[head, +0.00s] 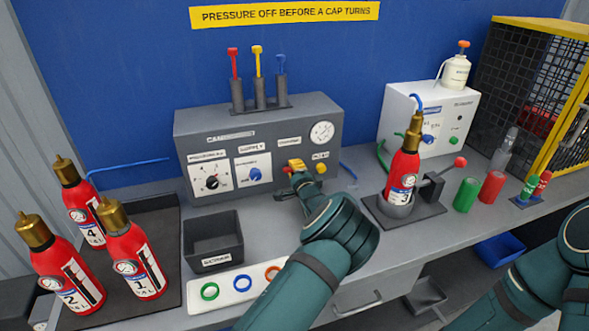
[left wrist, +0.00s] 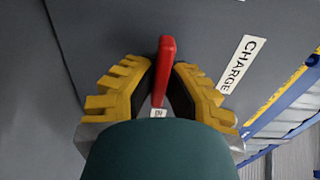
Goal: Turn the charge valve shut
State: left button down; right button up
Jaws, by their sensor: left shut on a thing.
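The charge valve shows in the left wrist view as a red lever (left wrist: 166,62) on a grey panel face, beside a label reading CHARGE (left wrist: 241,64). My left gripper (left wrist: 162,75) has its yellow fingers on both sides of the lever and is shut on it. In the head view my left gripper (head: 296,168) is at the front of the grey control panel (head: 262,125), under its right-hand labels, and hides most of the valve. Part of my right arm shows at the lower right; its gripper is out of view.
Red extinguishers (head: 137,262) stand on a dark mat at the left. Another extinguisher (head: 401,170) stands in a holder (head: 432,208) right of my left arm. A dark bin (head: 213,242) and a white tray with coloured rings (head: 196,304) lie in front of the panel.

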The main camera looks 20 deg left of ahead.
pick_arm(q)
jog(key=shift+r, duration=0.1)
jog(key=c, duration=1)
grip_release()
jog(key=v, duration=1.2)
